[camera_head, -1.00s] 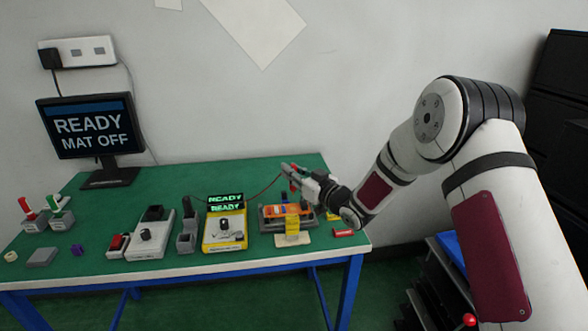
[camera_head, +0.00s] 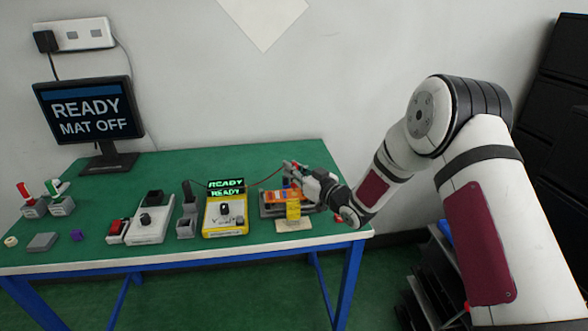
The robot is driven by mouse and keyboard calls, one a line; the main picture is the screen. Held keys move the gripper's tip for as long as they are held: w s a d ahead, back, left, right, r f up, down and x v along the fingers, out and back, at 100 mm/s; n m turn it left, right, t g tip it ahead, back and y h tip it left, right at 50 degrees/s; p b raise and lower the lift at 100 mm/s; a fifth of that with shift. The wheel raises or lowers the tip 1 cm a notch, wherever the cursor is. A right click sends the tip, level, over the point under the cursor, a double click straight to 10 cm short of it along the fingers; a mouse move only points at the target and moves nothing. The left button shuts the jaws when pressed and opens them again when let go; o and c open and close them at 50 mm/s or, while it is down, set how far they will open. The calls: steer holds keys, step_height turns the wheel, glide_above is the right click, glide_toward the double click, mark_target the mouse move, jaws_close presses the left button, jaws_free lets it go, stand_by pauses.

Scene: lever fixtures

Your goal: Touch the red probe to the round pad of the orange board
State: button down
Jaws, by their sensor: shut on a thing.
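My gripper (camera_head: 293,167) is shut on the red probe (camera_head: 294,163), of which only a little red shows between the fingers. A thin red cable runs from it down toward the yellow meter (camera_head: 224,218). The orange board (camera_head: 274,197) sits in a grey holder (camera_head: 266,211) at the right part of the table. My gripper is just above and behind the board's right side. The probe's tip and the round pad are too small or hidden to make out, so I cannot tell whether they touch. The meter's display (camera_head: 226,189) reads READY.
A yellow block (camera_head: 293,210) stands on a pale plate (camera_head: 294,225) in front of the board. A grey stand (camera_head: 187,217) and a white switch box (camera_head: 152,225) are left of the meter. The monitor (camera_head: 87,111) reads READY, MAT OFF. The table's front middle is clear.

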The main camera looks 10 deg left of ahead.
steer(key=shift+f+b, duration=0.3)
steer(key=shift+f, duration=0.25)
stand_by(1.0)
steer(key=shift+r, duration=0.1)
steer(key=shift+r+p, duration=1)
steer(key=shift+r, duration=2.5)
